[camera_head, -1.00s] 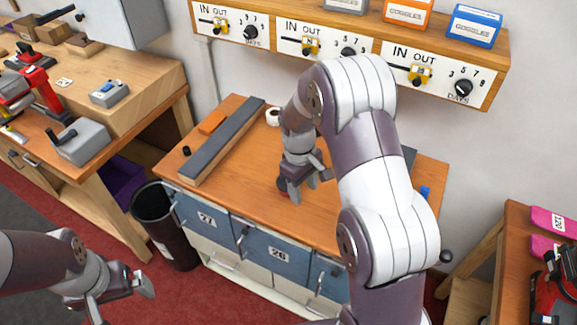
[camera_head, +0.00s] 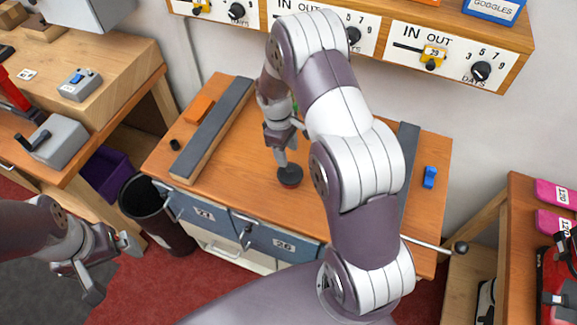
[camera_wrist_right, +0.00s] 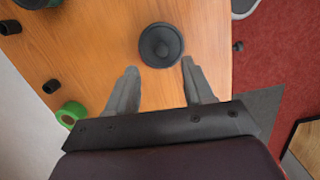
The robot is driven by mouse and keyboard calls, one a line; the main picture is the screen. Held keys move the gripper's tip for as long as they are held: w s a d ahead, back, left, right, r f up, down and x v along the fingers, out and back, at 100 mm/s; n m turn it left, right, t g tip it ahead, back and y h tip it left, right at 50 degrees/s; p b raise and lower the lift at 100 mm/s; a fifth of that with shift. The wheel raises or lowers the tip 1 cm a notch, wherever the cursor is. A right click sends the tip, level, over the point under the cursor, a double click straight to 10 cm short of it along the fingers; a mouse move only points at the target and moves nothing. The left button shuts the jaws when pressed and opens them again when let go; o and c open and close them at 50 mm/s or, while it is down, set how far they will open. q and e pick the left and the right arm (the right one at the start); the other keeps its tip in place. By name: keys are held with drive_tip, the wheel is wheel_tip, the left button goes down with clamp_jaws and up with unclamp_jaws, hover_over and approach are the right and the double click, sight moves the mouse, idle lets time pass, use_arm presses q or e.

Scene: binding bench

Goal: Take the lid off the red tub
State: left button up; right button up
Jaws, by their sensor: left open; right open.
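The red tub (camera_head: 291,184) stands on the wooden bench top near its front edge, with a dark round lid (camera_head: 290,172) on top. Only a thin strip of red shows under the lid. In the right wrist view the lid (camera_wrist_right: 161,45) is seen from above, just beyond and between the fingertips. My right gripper (camera_head: 284,150) is open and empty, close behind and above the tub; its spread fingers also show in the wrist view (camera_wrist_right: 160,67). My left gripper (camera_head: 115,268) is open and empty, low at the left, off the bench.
A long grey-topped bar (camera_head: 214,125) and an orange block (camera_head: 198,109) lie on the bench's left. A green ring (camera_wrist_right: 70,113) lies near my right gripper. A blue item (camera_head: 430,177) is at the right. A black bin (camera_head: 150,205) stands left of the bench.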

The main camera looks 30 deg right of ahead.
sight(290, 168)
drive_tip(key=f, duration=0.2)
drive_tip(key=f+p, duration=0.1)
drive_tip(key=f, duration=0.1)
drive_tip(key=f+p, duration=0.1)
drive_tip(key=f, duration=0.1)
drive_tip(key=shift+s+d+f, duration=0.1)
drive_tip(key=shift+s+d, duration=0.1)
drive_tip(key=shift+s, duration=0.15)
drive_tip(key=shift+f, duration=0.15)
clamp_jaws()
